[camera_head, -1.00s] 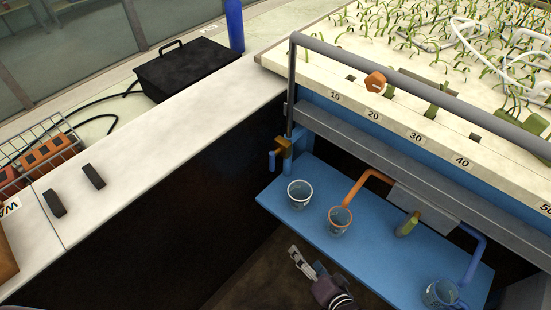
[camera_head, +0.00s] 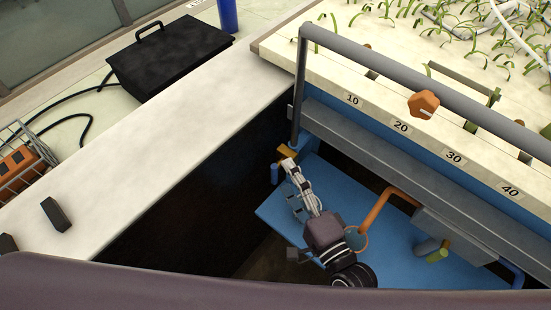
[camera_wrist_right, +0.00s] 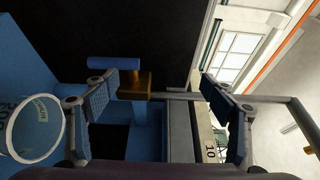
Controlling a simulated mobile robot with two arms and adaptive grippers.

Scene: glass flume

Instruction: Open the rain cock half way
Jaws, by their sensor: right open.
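The cock at the left corner of the blue frame has a brass body (camera_head: 287,152) and a blue handle (camera_head: 275,173). In the right wrist view, the brass body (camera_wrist_right: 135,85) and the handle (camera_wrist_right: 114,63), a short blue bar, appear near the left finger. My right gripper (camera_head: 297,188) is open, right beside the cock. In its wrist view the open fingers (camera_wrist_right: 165,97) stand either side of a gap, with the brass body partly in it. Contact cannot be told. My left gripper is not in view.
A blue shelf (camera_head: 395,262) lies below, with an orange pipe (camera_head: 385,205) and a cup (camera_head: 357,238) partly behind my right arm. A clear cup (camera_wrist_right: 35,128) is left in the wrist view. A grey rail (camera_head: 430,90) runs above. A white ledge (camera_head: 170,155) is at left.

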